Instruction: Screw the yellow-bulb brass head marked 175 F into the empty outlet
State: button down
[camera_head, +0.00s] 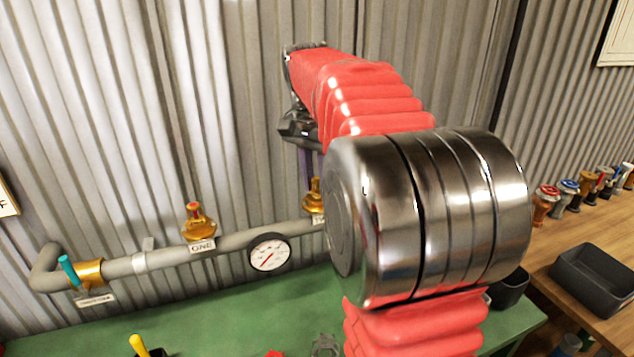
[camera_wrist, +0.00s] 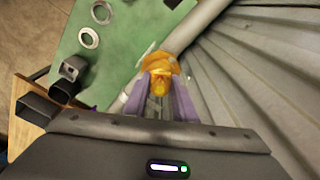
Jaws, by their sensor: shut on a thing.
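My gripper (camera_wrist: 160,88) shows in the wrist view with its two purple fingers on either side of a brass head (camera_wrist: 160,82) with a yellow-orange middle. It is shut on that head. The marking is not readable. In the head view my gripper (camera_head: 306,172) points down, just above a brass piece (camera_head: 314,192) on the grey pipe. A partly hidden label is below it. I cannot tell where the held head ends and the outlet begins, or whether its thread is engaged. My arm hides the pipe to the right.
A brass head with a red bulb (camera_head: 196,222) stands at the outlet labelled ONE. A gauge (camera_head: 269,252) and a teal-handled valve (camera_head: 70,270) are on the pipe (camera_head: 165,259). Several coloured heads (camera_head: 570,190) and a black tray (camera_head: 597,277) stand on the wooden bench. The corrugated wall is close behind.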

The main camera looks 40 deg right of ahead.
dwell(0.3)
jog(key=shift+m+g, duration=0.3)
jog(key=shift+m, duration=2.5)
jog(key=c, duration=1.5)
grip_release()
jog(key=n, duration=0.4)
jog(key=shift+n, duration=0.9)
